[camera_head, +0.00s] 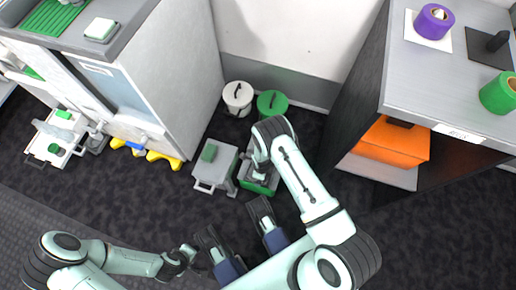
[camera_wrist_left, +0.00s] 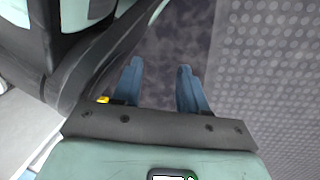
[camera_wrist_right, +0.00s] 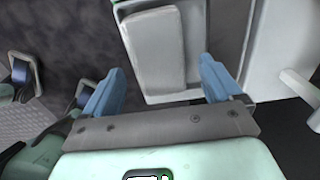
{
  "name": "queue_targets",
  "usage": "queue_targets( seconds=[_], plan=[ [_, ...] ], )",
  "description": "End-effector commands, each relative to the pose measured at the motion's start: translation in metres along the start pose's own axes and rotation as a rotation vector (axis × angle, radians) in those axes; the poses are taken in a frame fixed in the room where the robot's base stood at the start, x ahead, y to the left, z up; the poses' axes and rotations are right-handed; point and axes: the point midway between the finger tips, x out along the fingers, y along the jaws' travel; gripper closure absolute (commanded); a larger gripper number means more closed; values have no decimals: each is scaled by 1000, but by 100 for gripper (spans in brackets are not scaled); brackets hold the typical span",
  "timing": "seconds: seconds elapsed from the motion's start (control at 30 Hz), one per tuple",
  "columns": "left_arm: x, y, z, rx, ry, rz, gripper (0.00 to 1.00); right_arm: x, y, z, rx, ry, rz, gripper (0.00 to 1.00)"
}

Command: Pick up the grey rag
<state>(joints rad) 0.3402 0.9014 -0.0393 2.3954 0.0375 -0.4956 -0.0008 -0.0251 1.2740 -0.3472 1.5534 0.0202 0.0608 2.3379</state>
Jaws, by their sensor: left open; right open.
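A pale grey rectangular pad, which looks like the grey rag (camera_wrist_right: 155,48), lies flat on a light carrier top in the right wrist view. My right gripper (camera_wrist_right: 161,72) is open, its blue fingers pointing toward the pad's near end; nothing is held between them. I cannot tell whether they touch it. In the head view my right forearm and wrist cover most of this spot. My left gripper (camera_wrist_left: 159,75) is open and empty above the dark floor, away from the pad.
A grey case with a green block (camera_head: 208,153) stands left of my right gripper. White (camera_head: 238,96) and green (camera_head: 272,103) lidded buckets stand by the wall. An orange box (camera_head: 392,146) sits under the right-hand counter (camera_head: 425,75). A cabinet (camera_head: 165,75) stands left. The floor in front is partly clear.

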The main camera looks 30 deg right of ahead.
Motion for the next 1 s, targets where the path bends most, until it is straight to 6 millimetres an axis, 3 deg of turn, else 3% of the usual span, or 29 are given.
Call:
queue_targets(
  seconds=[0.23,0.4,0.5,0.77,1.0],
  plan=[
    [0,-1,1,-2,-4,-2,57,1,0,0,0,-1,0,12],
    [0,-1,1,-1,-3,-2,57,1,0,0,-1,-1,0,67],
    [0,-1,1,-1,-3,-1,57,0,0,0,-1,-1,0,73],
    [-1,0,0,0,2,1,57,-2,0,0,-1,-1,-1,73],
    [-15,13,-14,15,52,23,57,-30,0,1,-1,-2,-1,73]
  ],
)
